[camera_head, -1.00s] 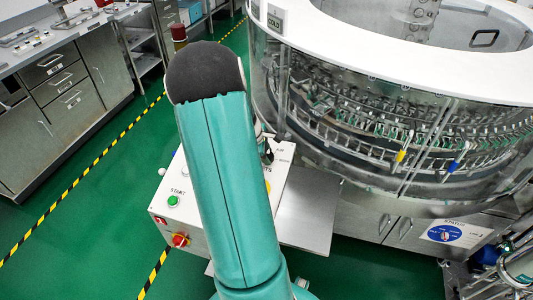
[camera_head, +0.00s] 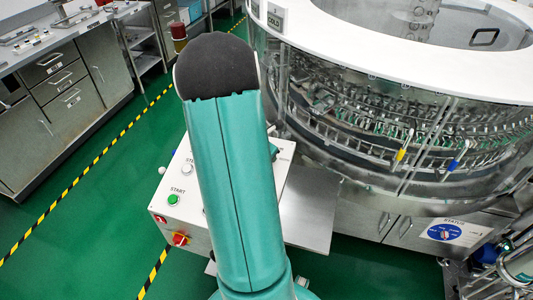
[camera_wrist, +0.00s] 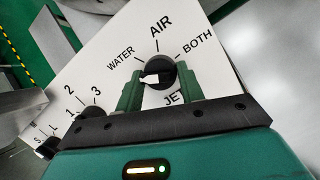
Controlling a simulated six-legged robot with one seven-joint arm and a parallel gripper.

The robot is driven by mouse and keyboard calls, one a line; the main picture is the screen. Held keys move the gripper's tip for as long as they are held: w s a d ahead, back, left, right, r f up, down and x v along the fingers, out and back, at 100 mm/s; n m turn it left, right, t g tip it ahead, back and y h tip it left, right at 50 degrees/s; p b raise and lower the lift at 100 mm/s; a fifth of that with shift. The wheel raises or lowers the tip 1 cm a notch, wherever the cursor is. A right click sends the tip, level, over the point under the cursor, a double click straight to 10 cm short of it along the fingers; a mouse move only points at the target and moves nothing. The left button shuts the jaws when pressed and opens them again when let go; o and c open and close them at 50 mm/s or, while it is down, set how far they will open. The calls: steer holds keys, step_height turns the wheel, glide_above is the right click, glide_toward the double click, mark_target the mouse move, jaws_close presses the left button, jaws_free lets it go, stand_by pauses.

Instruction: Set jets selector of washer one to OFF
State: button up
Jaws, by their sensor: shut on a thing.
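The jets selector (camera_wrist: 160,73) is a round black knob with a white pointer, on the white panel (camera_wrist: 212,62) in the wrist view. The labels WATER, AIR and BOTH stand around it, with JETS partly covered below. Its pointer aims left in the picture, a little below the WATER mark. No OFF label shows; the left finger covers that side. My gripper (camera_wrist: 159,86) has one green finger on each side of the knob and is shut on it. In the head view my arm hides the knob and gripper.
Another selector (camera_wrist: 86,113) with numbers sits left of the jets selector. The round washer (camera_head: 400,185) stands close at the right. Green floor (camera_head: 90,235) is free at left.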

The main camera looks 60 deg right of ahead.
steer(key=shift+s+n+t, duration=0.15)
steer(key=shift+n+t, duration=0.55)
steer(key=shift+n, duration=1.7)
steer(key=o, duration=1)
steer(key=v, duration=1.3)
steer(key=shift+a+r, duration=0.3)
